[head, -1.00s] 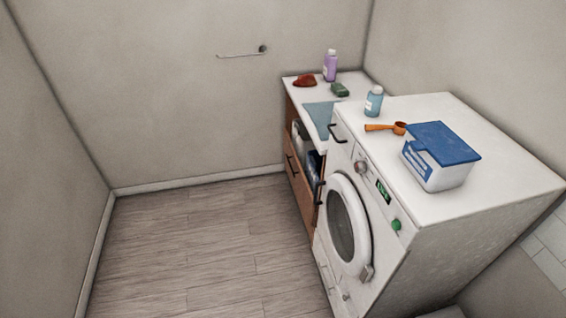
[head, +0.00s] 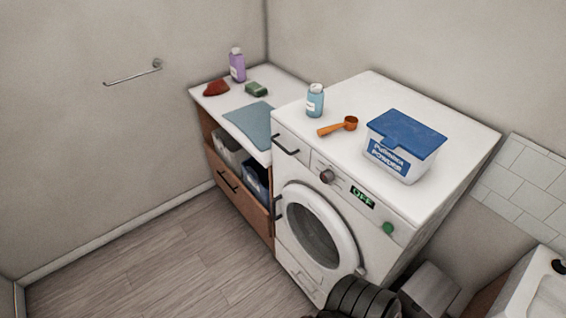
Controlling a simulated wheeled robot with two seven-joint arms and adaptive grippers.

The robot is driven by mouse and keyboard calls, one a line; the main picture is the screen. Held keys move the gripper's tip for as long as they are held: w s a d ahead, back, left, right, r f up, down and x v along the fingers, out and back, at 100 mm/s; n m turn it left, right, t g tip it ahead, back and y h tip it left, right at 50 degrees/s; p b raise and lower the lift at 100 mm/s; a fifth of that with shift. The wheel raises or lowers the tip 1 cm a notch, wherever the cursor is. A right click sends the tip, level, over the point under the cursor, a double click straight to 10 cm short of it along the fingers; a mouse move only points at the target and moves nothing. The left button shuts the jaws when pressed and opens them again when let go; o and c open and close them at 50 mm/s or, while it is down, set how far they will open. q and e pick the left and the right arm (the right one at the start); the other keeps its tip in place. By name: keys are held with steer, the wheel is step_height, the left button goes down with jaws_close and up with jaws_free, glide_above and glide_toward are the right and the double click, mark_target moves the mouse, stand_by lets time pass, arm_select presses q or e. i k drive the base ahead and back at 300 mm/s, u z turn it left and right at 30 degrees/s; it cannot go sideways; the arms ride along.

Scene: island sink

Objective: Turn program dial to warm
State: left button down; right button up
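The white washing machine (head: 375,218) stands right of the middle, its front facing left and toward me. Its program dial (head: 327,176) is a grey-brown knob on the upper front panel, above the round door (head: 318,228). A small display (head: 362,197) to the right of the dial reads OFF in green. A round green button (head: 388,228) sits farther right on the panel. A dark, ridged part of my own body shows at the bottom edge, below the machine's front. Neither gripper can be made out.
The floor (head: 150,275) at the left is clear.

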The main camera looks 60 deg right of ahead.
mark_target(327, 176)
steer(key=i, duration=2.35)
steer(key=z, duration=2.9)
